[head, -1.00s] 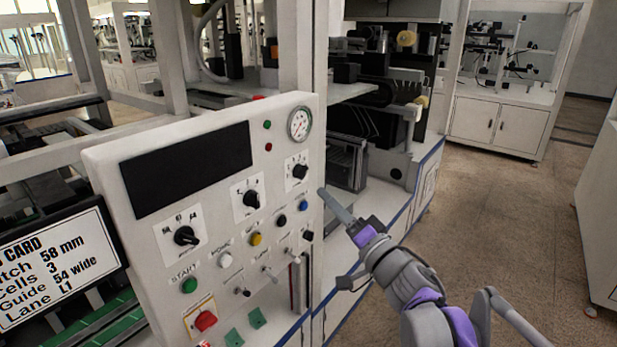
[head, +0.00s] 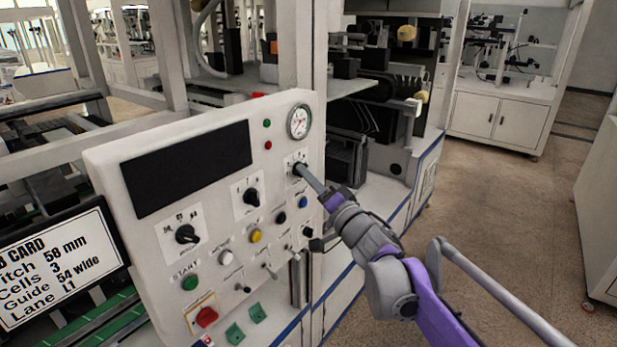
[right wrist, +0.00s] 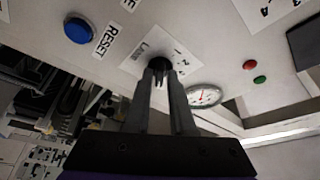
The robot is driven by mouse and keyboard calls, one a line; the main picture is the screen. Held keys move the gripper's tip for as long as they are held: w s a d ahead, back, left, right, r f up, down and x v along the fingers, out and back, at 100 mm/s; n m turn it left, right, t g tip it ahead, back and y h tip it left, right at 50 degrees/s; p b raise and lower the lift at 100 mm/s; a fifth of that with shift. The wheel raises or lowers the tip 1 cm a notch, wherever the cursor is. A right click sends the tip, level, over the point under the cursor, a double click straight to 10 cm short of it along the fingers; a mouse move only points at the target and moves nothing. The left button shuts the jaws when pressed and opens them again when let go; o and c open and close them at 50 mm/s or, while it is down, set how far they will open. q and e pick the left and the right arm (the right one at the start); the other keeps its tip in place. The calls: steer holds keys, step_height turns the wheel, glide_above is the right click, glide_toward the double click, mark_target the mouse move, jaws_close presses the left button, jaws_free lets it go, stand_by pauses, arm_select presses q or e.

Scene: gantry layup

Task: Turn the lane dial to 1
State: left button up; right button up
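The control panel (head: 215,240) carries three black dials. The lane dial (head: 297,168) is the rightmost and highest, just below the gauge, on a white label plate. My right gripper (head: 310,178) reaches it from the lower right, and its fingers cover part of the knob. In the right wrist view, the lane dial (right wrist: 159,64) is a black knob at the fingertips of my right gripper (right wrist: 162,82). The fingers stand apart with a narrow gap; firm contact with the knob cannot be made out. The dial's pointer is hidden. My left gripper is not in view.
A pressure gauge (head: 299,122) sits just above the lane dial. A blue button (head: 303,202) and a black button (head: 280,217) lie below it, with toggle switches lower down. A job card (head: 52,262) at left reads Lane L1. Open floor lies to the right.

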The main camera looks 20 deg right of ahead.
jaws_close()
steer(key=shift+n, duration=0.4)
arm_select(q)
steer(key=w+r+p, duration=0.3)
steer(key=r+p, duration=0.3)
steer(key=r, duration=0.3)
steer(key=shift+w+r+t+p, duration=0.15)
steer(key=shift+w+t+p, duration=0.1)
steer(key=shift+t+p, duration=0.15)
arm_select(e)
steer(key=shift+w+d+r+m+g+y, duration=0.2)
steer(key=shift+m+g+y, duration=1.4)
steer(key=shift+m, duration=4.3)
steer(key=shift+w+d+m+g+y, duration=0.2)
steer(key=shift+m+g+y, duration=1.4)
steer(key=shift+m, duration=4.3)
steer(key=shift+w+d+r+m+g+y, duration=0.25)
steer(key=shift+m+g+y, duration=1.35)
steer(key=shift+m, duration=4.3)
steer(key=shift+s+f+g+h, duration=0.1)
steer(key=shift+f+g+h, duration=0.05)
steer(key=shift+g+h, duration=0.25)
